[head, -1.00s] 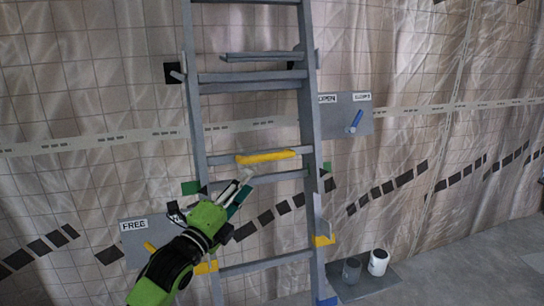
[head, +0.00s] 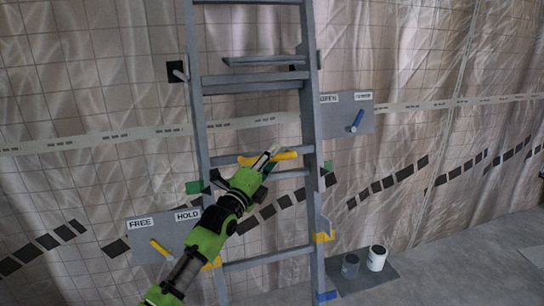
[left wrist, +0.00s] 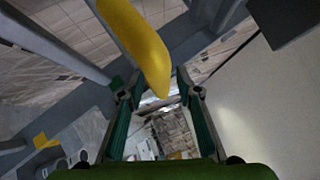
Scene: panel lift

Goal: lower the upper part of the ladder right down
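The grey ladder (head: 311,110) stands upright before the sheeted wall in the head view. A yellow grip (head: 287,155) sits on one of its rungs, about mid-height. My left gripper (head: 268,160) is in front of this grip and covers its middle. In the left wrist view the yellow grip (left wrist: 138,45) slants down from the top toward the gap between the fingers. My right gripper is not in view.
A FREE/HOLD panel (head: 150,230) with a yellow lever (head: 160,248) is at lower left. A second labelled panel (head: 338,117) with a blue lever (head: 357,121) is right of the ladder.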

